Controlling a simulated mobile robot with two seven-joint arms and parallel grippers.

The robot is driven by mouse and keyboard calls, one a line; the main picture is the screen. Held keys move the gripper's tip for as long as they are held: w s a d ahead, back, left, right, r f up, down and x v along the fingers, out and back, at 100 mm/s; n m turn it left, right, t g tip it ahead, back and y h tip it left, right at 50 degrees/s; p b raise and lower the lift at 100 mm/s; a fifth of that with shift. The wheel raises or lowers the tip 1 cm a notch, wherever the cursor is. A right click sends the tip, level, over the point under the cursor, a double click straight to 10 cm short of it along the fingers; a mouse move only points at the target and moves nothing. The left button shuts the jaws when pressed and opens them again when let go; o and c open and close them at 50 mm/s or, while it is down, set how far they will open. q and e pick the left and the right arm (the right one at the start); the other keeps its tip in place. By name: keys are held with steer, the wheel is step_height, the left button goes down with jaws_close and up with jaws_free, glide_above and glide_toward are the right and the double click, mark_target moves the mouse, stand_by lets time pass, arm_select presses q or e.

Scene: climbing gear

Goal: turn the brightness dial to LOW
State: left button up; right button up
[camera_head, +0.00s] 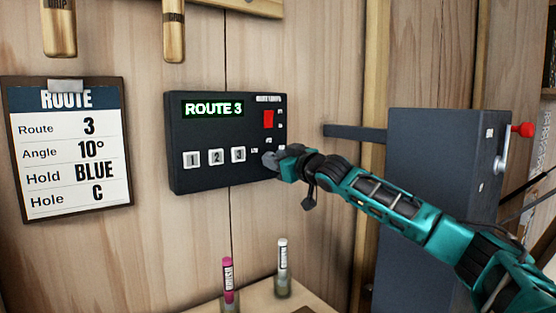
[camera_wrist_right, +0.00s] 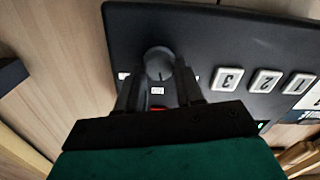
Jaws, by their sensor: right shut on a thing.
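The dark control panel (camera_head: 215,118) is mounted on the wooden wall and its display reads ROUTE 3. The grey round brightness dial (camera_wrist_right: 158,62) is near the panel's edge in the right wrist view. In the head view the dial (camera_head: 269,159) is at the panel's lower right, partly hidden by my right gripper (camera_head: 277,159). My right gripper also shows in the wrist view (camera_wrist_right: 160,82), its two fingers on either side of the dial and shut on it. Small white labels sit around the dial, too small to read. My left gripper is out of view.
Buttons 1, 2 and 3 (camera_head: 215,157) are left of the dial, and a red switch (camera_head: 268,119) is above it. A route card (camera_head: 72,150) hangs at left. Two marker-like tubes (camera_head: 283,268) stand below. A dark grey box (camera_head: 440,180) with a red-knobbed lever is at right.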

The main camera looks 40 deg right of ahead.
steer(key=shift+a+f+n, duration=0.1)
steer(key=shift+n, duration=2.15)
steer(key=shift+a+f+n, duration=0.1)
steer(key=shift+n, duration=2.15)
steer(key=o, duration=1)
